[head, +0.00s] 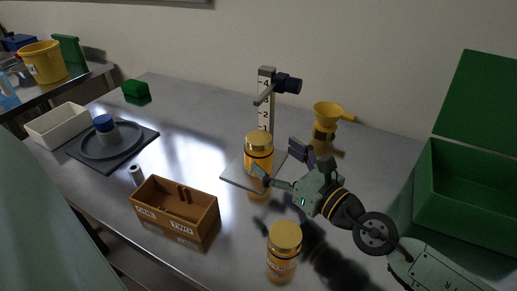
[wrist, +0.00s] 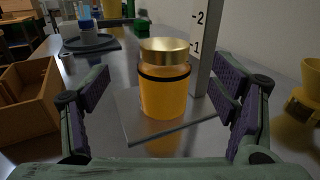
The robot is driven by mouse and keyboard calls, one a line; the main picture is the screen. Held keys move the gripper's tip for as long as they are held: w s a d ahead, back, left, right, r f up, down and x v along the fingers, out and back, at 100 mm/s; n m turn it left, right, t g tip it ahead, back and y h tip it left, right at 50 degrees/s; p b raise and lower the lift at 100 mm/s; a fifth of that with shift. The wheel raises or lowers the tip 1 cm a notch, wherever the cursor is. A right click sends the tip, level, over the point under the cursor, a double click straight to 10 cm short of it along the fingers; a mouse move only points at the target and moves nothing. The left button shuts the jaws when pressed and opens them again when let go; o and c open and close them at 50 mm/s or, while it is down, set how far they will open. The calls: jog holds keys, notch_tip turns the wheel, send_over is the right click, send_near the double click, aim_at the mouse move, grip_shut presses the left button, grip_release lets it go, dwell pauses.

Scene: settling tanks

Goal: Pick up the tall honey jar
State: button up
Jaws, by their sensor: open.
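An amber honey jar with a gold lid and a dark band under it (head: 259,158) stands upright on the flat base plate of a measuring post (head: 265,95). In the wrist view the same jar (wrist: 164,92) is centred ahead, between my spread fingers, with clear gaps on both sides. My gripper (head: 277,159) is open and empty, close to this jar on its near right side. A second gold-lidded amber jar (head: 283,255) stands nearer the front edge, apart from my gripper. Which jar is taller is hard to judge.
A wooden box (head: 172,217) with word labels is at front left. A green open box (head: 465,195) is at right. A dark tray with a plate (head: 85,150) is at left. The post rises just behind the jar.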

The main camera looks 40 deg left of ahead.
aim_at(267, 146)
jog(key=shift+w+a+p, duration=0.2)
jog(key=shift+a+p, duration=0.15)
jog(key=shift+a, duration=0.65)
jog(key=shift+w+a+r+p, duration=0.1)
jog(key=shift+a+r+p, duration=0.1)
jog(key=shift+a+p, duration=0.15)
jog(key=a+p, duration=0.1)
jog(key=w+a+p, duration=0.1)
jog(key=a, duration=0.1)
jog(key=shift+a, duration=0.15)
jog(key=shift+w+a+f+p, duration=0.1)
jog(key=shift+a+f+p, duration=0.05)
jog(key=shift+a+p, duration=0.3)
jog(key=shift+c, duration=0.3)
jog(key=c, duration=1.7)
grip_shut()
jog(key=shift+r, duration=0.2)
